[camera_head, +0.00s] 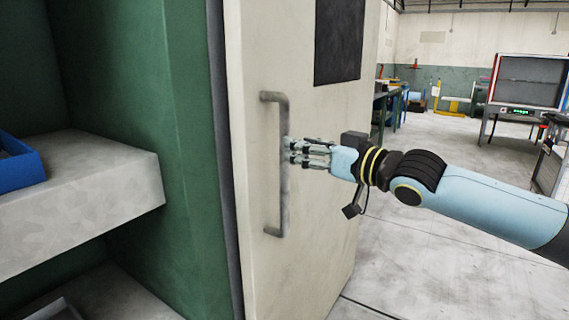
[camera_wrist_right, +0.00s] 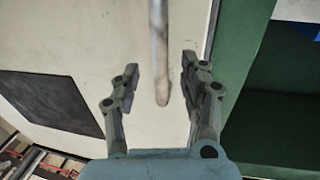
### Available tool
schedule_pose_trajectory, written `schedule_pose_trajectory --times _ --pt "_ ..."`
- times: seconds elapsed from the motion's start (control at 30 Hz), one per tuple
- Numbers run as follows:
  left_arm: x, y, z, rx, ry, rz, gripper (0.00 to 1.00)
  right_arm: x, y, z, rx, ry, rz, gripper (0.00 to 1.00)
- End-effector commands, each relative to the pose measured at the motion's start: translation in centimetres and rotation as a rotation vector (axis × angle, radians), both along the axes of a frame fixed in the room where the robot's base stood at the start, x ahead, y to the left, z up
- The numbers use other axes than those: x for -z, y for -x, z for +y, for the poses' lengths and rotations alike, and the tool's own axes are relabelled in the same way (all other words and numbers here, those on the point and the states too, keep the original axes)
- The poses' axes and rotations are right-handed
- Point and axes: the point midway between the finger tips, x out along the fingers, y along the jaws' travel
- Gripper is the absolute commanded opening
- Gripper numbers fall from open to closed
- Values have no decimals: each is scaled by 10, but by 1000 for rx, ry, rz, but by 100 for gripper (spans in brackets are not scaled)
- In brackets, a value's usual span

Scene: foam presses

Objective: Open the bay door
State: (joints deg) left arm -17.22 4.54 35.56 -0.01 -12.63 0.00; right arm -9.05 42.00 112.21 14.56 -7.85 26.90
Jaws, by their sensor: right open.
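The bay door (camera_head: 310,220) is a cream panel with a dark window (camera_head: 338,40) and a vertical grey bar handle (camera_head: 283,170) near its left edge. My right gripper (camera_head: 290,151) reaches in from the right at the handle's middle height. In the right wrist view, its two fingers (camera_wrist_right: 160,70) are open, one on each side of the handle bar (camera_wrist_right: 158,45), with a gap on both sides. The bar's contact with the palm cannot be told. The door's left edge stands beside the green frame (camera_head: 180,180). My left gripper is not in view.
At left, a pale shelf (camera_head: 90,195) inside a green-walled recess holds a blue tray (camera_head: 18,165). Open concrete floor (camera_head: 430,260) lies right of the door. A bench (camera_head: 387,103) and a machine with a dark panel (camera_head: 528,82) stand farther back.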

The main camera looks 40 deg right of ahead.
Motion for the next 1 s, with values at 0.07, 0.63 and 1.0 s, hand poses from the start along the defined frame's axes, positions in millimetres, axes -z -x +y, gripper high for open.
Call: schedule_pose_trajectory --times 0.07,0.63,1.0 --pt "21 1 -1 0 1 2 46 6 -11 1 4 -3 -5 44" --pt "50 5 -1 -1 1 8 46 0 -54 11 0 -1 -1 44" --pt "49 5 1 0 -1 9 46 0 -53 10 1 0 -1 16"
